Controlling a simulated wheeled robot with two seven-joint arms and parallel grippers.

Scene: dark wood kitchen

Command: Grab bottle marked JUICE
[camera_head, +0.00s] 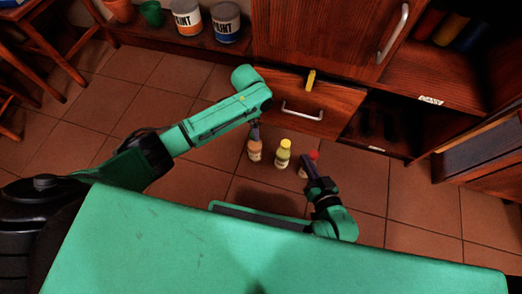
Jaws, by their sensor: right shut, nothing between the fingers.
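Three small bottles stand in a row on the tiled floor in front of a wooden drawer. The left one is an orange-brown bottle (255,153), the middle one a yellow-green bottle (282,157) with a yellow cap. The right one is a red-capped bottle (313,156), partly hidden by my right gripper. Their labels are too small to read. My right gripper (306,162) is shut and empty, overlapping the red-capped bottle in the picture. My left gripper (256,129) points down at the top of the orange-brown bottle; its fingers are too small and dark to read.
A drawer with a metal handle (302,112) is behind the bottles, with a small yellow object (311,79) at its top edge. An open dark shelf (385,125) lies to the right. Paint cans (225,22) stand on a low shelf at upper left. Floor at right is clear.

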